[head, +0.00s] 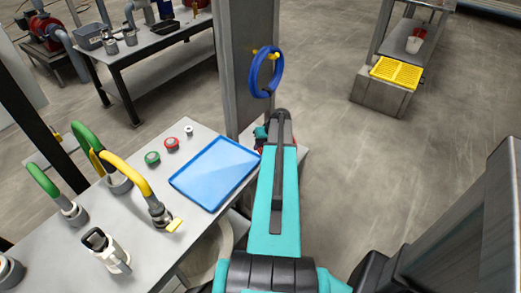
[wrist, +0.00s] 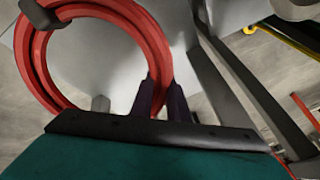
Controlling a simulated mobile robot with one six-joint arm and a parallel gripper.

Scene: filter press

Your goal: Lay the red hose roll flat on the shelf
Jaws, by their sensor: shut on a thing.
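The red hose roll (wrist: 150,47) fills the upper left of the wrist view as a ring of several coils. My gripper (wrist: 162,92) is shut on the lower right of the ring, with a dark finger on each side of the hose. A pale grey surface shows through and behind the ring; I cannot tell whether it is the shelf or whether the roll touches it. In the head view my arm hides most of the gripper, and only a small red bit of the roll (head: 262,149) shows beside it, near the post.
A blue hose ring (head: 267,73) hangs on a yellow hook on the grey post (head: 235,75). The grey table (head: 120,222) at left holds a blue tray (head: 214,172), a yellow-handled fitting (head: 135,177) and other couplings. Open floor (head: 400,170) lies to the right.

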